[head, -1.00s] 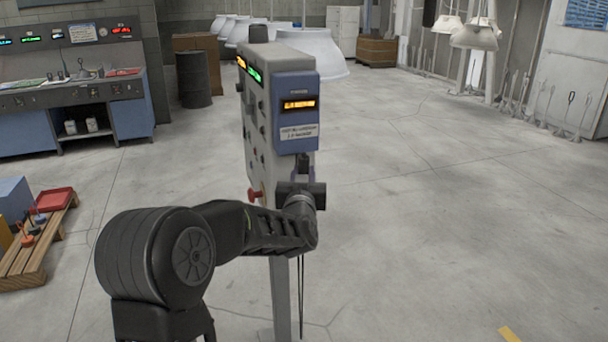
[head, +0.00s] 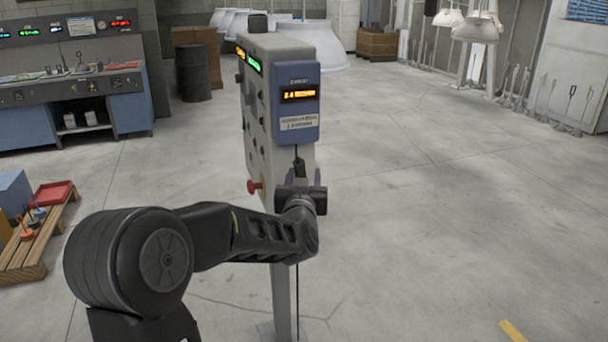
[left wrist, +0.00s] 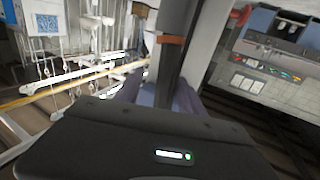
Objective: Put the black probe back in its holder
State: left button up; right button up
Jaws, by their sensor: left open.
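The console (head: 258,110) stands on a grey post in the middle of the head view, with a blue meter box (head: 298,105) showing an orange display. A slim black piece (head: 298,166), apparently the probe, stands upright just under the meter box. A thin black cable hangs below it. My left gripper (head: 306,199) is at the console's lower front, just below the black piece. Its jaws are open; the fingers are largely hidden. I cannot tell whether they touch the probe. Any holder is not clearly visible. My right gripper is not in view.
A red knob (head: 254,186) sticks out from the console's left side near my arm. A wooden pallet (head: 30,250) with a red tray (head: 54,192) lies at left. White hoods (head: 315,42) hang behind the console. The floor to the right is clear.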

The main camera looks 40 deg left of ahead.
pick_arm(q)
jog(key=v, duration=0.4)
jog(key=shift+s+d+f+b, duration=0.1)
jog(key=shift+s+d+b, duration=0.05)
jog(key=shift+d+b, duration=0.15)
jog(key=shift+f, duration=0.1)
dwell(0.4)
jog(key=s+d+f+m+g+h, duration=0.1)
jog(key=d+f+g+h, duration=0.15)
jog(key=d+f, duration=0.65)
jog(key=s+d+f+m+g+h, duration=0.15)
jog(key=d+f+h, duration=0.3)
jog(key=f, duration=0.95)
jog(key=s+d+f+m+g+h, duration=0.1)
jog(key=d+f+m+g+h, duration=0.1)
jog(key=d+f, duration=0.7)
jog(key=s+d+f+g+h, duration=0.1)
jog(key=s+d+f+g, duration=0.1)
jog(key=s+d+f, duration=0.2)
jog(key=s+d+f+g+h, duration=0.2)
jog(key=s+d+f, duration=0.3)
jog(key=s, duration=0.8)
jog(key=s+d+f+g+h, duration=0.2)
jog(key=s+d+f+g, duration=0.2)
jog(key=s+f, duration=0.5)
jog(key=shift+s+d+f, duration=0.25)
jog(key=shift+d+f, duration=0.15)
jog(key=shift+d, duration=0.25)
